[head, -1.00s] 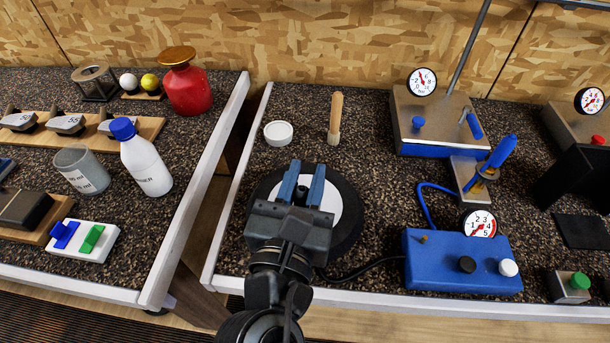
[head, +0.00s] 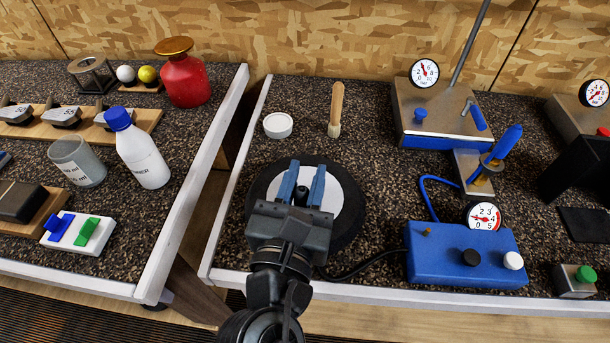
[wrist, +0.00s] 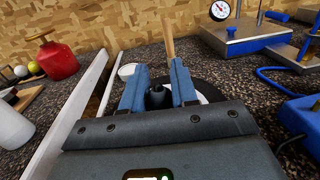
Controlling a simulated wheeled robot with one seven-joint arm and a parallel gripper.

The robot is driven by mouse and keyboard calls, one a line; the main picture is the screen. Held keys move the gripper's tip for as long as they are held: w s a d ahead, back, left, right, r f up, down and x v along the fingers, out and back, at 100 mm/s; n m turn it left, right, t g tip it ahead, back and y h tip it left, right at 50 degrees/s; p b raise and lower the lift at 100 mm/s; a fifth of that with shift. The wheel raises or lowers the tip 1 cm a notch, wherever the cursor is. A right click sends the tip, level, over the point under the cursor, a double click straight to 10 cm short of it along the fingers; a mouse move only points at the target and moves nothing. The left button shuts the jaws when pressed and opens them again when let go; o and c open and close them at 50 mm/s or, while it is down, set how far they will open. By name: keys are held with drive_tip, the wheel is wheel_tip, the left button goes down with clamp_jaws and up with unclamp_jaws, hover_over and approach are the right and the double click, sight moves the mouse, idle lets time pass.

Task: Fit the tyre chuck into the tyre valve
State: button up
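The tyre (head: 262,192) lies flat on the dark speckled bench, with a white disc (head: 345,208) in its middle. My gripper (head: 305,172) is over the tyre, its two blue fingers apart. A dark rounded piece (head: 301,196) shows between the fingers, and in the wrist view it has a narrower top (wrist: 157,96). I cannot tell whether this piece is the chuck or the valve, nor whether both fingers touch it. My gripper's body hides the near part of the tyre and whatever lies under it.
A blue box (head: 462,255) with a gauge stands to the right. A black hose (head: 362,264) runs from it towards the tyre. A blue-handled tool (head: 505,145) stands behind the box. A gap separates the left bench.

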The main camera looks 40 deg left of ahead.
sight(300, 201)
drive_tip(key=o, duration=0.5)
drive_tip(key=shift+b+v, duration=0.5)
drive_tip(key=shift+v, duration=3.4)
drive_tip(key=shift+s, duration=0.1)
